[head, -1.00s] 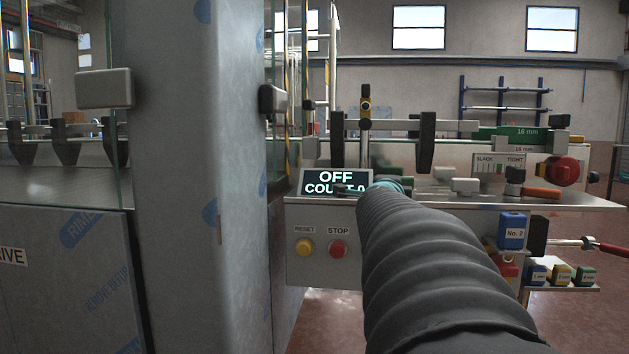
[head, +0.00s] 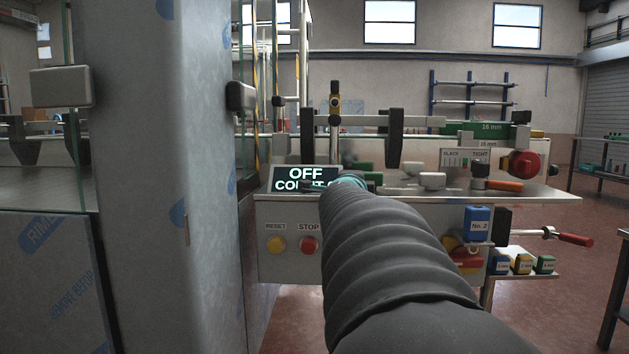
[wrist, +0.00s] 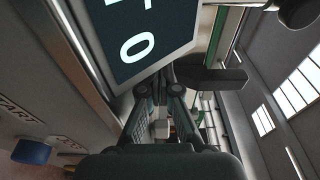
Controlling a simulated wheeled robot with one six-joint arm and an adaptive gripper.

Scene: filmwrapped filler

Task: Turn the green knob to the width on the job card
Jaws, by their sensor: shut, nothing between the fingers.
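My gripper (wrist: 160,98) is shut and empty in the wrist view, close to a dark display panel. In the head view my sleeved arm hides most of it; a dark part shows in front of the display (head: 304,174), which reads OFF and a partly covered COUNT line. A dark green part (head: 366,170) shows just behind the end of my arm; I cannot tell whether it is the green knob. I cannot make out a job card.
A yellow RESET button (head: 275,244) and a red STOP button (head: 309,245) are on the panel below the display. A red knob (head: 524,164) and an orange-handled lever (head: 503,185) stand at the right. A steel cabinet (head: 160,200) fills the left.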

